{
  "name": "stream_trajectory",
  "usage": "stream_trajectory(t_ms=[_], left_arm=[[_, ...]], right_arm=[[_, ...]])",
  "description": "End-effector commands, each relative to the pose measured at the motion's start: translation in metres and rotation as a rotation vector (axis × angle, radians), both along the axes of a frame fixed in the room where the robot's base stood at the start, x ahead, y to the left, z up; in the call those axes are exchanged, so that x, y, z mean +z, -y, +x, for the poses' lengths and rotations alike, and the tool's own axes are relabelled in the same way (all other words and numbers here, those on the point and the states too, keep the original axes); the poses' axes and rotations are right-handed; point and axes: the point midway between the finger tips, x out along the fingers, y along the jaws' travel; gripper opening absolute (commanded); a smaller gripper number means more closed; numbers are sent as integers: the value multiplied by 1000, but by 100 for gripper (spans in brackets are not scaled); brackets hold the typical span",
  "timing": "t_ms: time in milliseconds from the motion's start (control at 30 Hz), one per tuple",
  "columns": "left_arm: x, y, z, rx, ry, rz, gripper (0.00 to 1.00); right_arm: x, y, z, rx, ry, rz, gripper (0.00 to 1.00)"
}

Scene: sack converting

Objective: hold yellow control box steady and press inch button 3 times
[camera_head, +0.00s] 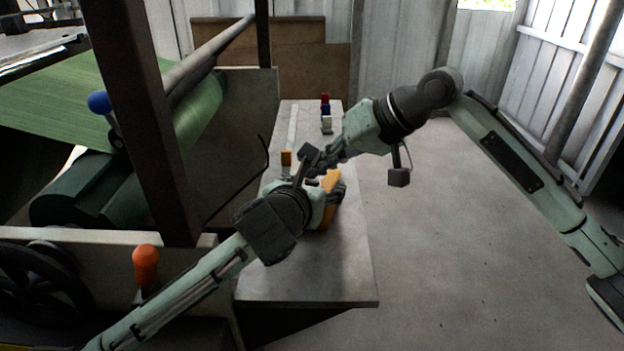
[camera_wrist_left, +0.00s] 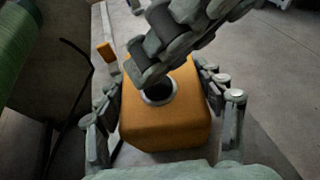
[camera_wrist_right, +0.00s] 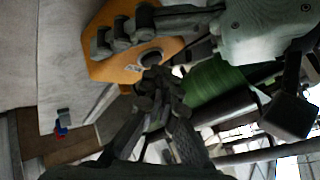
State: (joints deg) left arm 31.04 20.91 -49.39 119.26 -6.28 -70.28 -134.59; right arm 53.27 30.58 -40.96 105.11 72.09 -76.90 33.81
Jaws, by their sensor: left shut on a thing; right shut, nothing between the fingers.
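The yellow control box (camera_wrist_left: 165,125) sits on the grey bench between the fingers of my left gripper (camera_wrist_left: 165,112), which is shut on its two sides. In the head view the box (camera_head: 327,213) is partly covered by my left gripper (camera_head: 318,207). My right gripper (camera_head: 318,160) is shut and empty, over the top of the box. In the left wrist view its fingertips (camera_wrist_left: 148,80) are at a round metal-ringed button (camera_wrist_left: 159,93) on the box's top and hide part of it. Whether they touch the button I cannot tell. The box also shows in the right wrist view (camera_wrist_right: 115,70).
The grey bench (camera_head: 345,270) runs away from me. Rollers with green sheet (camera_head: 190,120) and an orange-knobbed lever (camera_head: 146,265) are on the left. Open floor lies right.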

Motion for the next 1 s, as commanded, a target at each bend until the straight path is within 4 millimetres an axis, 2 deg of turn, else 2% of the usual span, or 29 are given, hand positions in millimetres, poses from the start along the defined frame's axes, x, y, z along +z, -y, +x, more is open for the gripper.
stream_trajectory(t_ms=[133,567,1000], left_arm=[[0,0,0,0,-1,0,32],[0,0,0,0,-1,0,32],[0,0,0,0,-1,0,32]], right_arm=[[8,0,0,0,1,0,0],[13,0,0,0,2,1,0],[54,0,0,0,3,2,0]])
